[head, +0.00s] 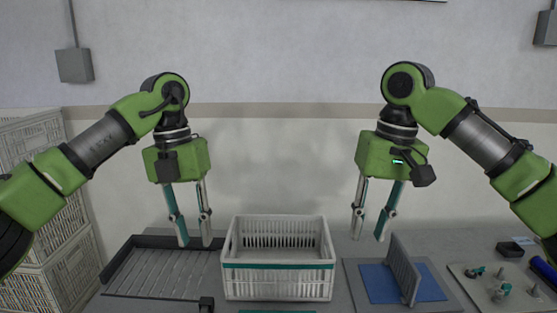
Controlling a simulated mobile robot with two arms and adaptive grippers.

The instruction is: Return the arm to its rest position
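My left gripper (195,241) hangs pointing down above the dark grooved tray at the left of the table. Its two fingers are apart and nothing shows between them. My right gripper (368,237) hangs pointing down above the blue mat at the right of the crate. Its fingers are also apart and empty. Both arms are raised, with bent elbows, one on each side of the white crate.
A white crate (278,265) with a teal stripe stands mid-table. A dark grooved tray (165,275) lies left. A grey upright plate (403,270) stands by a blue mat (378,284). A board with small parts (490,287) lies far right. Stacked crates (40,240) stand far left.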

